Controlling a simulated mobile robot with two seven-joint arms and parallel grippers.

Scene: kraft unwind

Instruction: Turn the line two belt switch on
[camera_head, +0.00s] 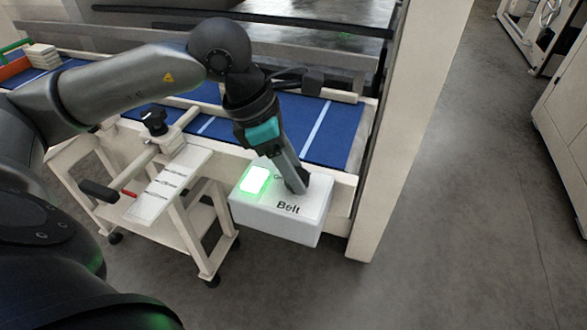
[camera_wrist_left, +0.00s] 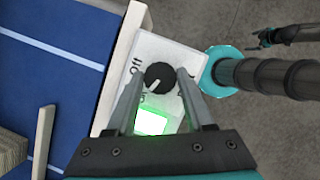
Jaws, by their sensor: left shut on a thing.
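The line two belt switch is a black round knob (camera_wrist_left: 160,76) with a white pointer mark, on a white box (camera_head: 282,219) labelled "Belt". The word "Off" (camera_wrist_left: 134,67) shows beside the knob in the left wrist view. The pointer slants toward the lower left there. A lit green lamp (camera_head: 255,179) is on the same box face, also bright in the left wrist view (camera_wrist_left: 152,122). My left gripper (camera_head: 298,186) is shut on the knob, one finger on each side. In the head view it hides the knob. Which box label the pointer meets is unclear.
A blue conveyor belt (camera_head: 330,134) with white stripes runs behind the box. A cream machine post (camera_head: 396,150) stands right of it. A cream wheeled cart (camera_head: 185,210) stands to the left. Grey floor (camera_head: 460,200) is clear at right. Dark arm parts (camera_wrist_left: 270,75) show in the wrist view.

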